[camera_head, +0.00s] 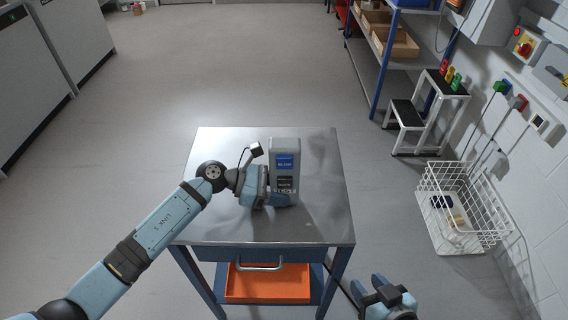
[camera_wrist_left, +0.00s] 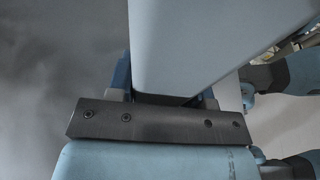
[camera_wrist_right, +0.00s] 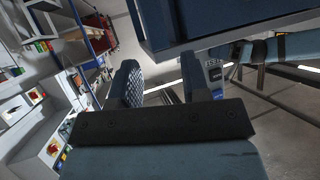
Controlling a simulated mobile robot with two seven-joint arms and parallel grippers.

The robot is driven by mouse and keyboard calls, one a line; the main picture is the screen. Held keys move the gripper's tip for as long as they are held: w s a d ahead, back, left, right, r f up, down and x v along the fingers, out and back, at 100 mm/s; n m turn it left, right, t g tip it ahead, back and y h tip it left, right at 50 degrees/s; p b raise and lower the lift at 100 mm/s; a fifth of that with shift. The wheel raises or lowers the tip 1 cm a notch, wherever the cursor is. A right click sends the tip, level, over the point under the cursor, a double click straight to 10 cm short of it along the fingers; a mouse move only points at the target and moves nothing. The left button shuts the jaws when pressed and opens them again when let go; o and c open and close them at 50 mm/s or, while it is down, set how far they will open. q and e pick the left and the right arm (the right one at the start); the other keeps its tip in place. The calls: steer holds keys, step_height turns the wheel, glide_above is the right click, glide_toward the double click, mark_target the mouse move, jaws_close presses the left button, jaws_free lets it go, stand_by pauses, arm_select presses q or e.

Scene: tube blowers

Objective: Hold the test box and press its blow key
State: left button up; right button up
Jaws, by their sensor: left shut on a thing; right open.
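The test box (camera_head: 285,150) is a grey upright box on the metal table, with a blue key panel and a dark key panel on its front. My left gripper (camera_head: 271,198) is shut on the lower part of the box. In the left wrist view the box (camera_wrist_left: 215,40) fills the space between the fingers, its keys not visible there. My right gripper (camera_head: 368,288) is low in front of the table at the right, away from the box. In the right wrist view its fingers (camera_wrist_right: 158,88) are apart with nothing held between them.
The metal table (camera_head: 230,145) has a drawer with a handle and an orange tray (camera_head: 268,284) below. A white wire basket (camera_head: 460,218), a step stool (camera_head: 415,118) and a shelf rack (camera_head: 375,70) stand at the right. The tabletop around the box is clear.

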jaws_close()
stand_by(1.6)
